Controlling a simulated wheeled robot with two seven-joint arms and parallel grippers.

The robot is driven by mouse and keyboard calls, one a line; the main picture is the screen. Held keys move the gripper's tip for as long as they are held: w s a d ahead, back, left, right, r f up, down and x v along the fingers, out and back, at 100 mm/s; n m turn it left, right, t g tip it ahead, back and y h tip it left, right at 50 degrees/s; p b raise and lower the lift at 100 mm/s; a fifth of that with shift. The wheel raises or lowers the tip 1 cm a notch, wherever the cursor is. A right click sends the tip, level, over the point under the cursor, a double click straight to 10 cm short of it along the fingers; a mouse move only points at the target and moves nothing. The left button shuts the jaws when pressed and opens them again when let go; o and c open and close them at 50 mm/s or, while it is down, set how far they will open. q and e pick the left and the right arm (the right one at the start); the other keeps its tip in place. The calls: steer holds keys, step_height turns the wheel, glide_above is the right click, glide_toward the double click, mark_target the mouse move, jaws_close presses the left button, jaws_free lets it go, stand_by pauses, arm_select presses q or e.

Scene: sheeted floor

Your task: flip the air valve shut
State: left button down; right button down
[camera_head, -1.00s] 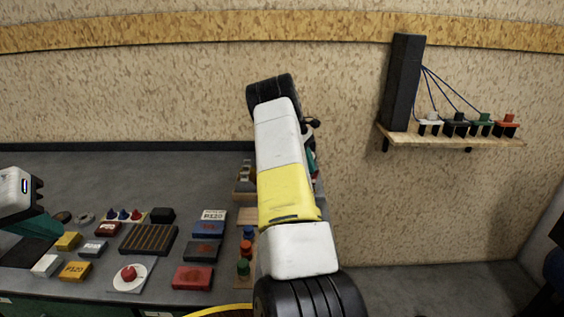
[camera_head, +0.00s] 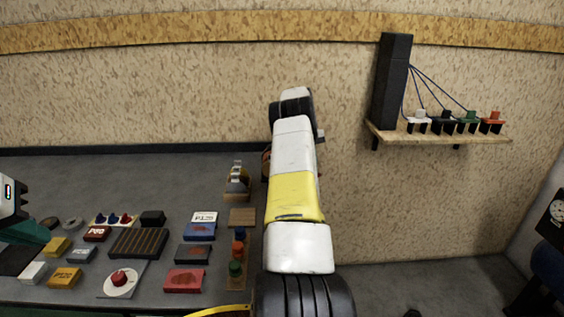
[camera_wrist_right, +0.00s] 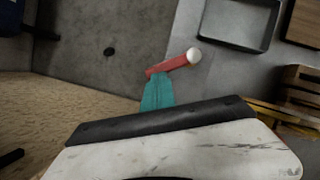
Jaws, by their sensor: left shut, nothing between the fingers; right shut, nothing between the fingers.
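In the right wrist view a red lever with a white ball end (camera_wrist_right: 178,64), likely the air valve's handle, lies slanted against a grey surface. My right gripper (camera_wrist_right: 157,92) shows as teal fingers, shut and empty. Its tip is at or very near the lever's lower left part; I cannot tell if they touch. In the head view my right arm hides this gripper, and I cannot make out the valve there. My left gripper (camera_head: 25,232) is shut and empty at the left edge, over the bench.
The bench (camera_head: 130,180) holds abrasive blocks, a slotted black block (camera_head: 138,243) and a red knob (camera_head: 119,278). A wall shelf (camera_head: 440,136) at right carries a black column and several coloured pieces. The right wrist view shows a grey tray (camera_wrist_right: 240,45) and wooden pieces (camera_wrist_right: 300,85).

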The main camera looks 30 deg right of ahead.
steer(key=shift+s+d+f+m+y, duration=0.1)
steer(key=shift+s+m+y, duration=0.15)
steer(key=shift+s+m, duration=0.35)
steer(key=shift+s+d+m+y, duration=0.1)
steer(key=shift+s+m+y, duration=0.15)
steer(key=shift+m, duration=0.55)
steer(key=shift+s, duration=0.35)
steer(key=shift+s+d, duration=0.1)
steer(key=shift+s, duration=0.35)
steer(key=s+a+r, duration=0.5)
steer(key=s+a, duration=0.6)
steer(key=shift+a, duration=0.25)
stand_by(0.5)
steer(key=shift+r, duration=0.1)
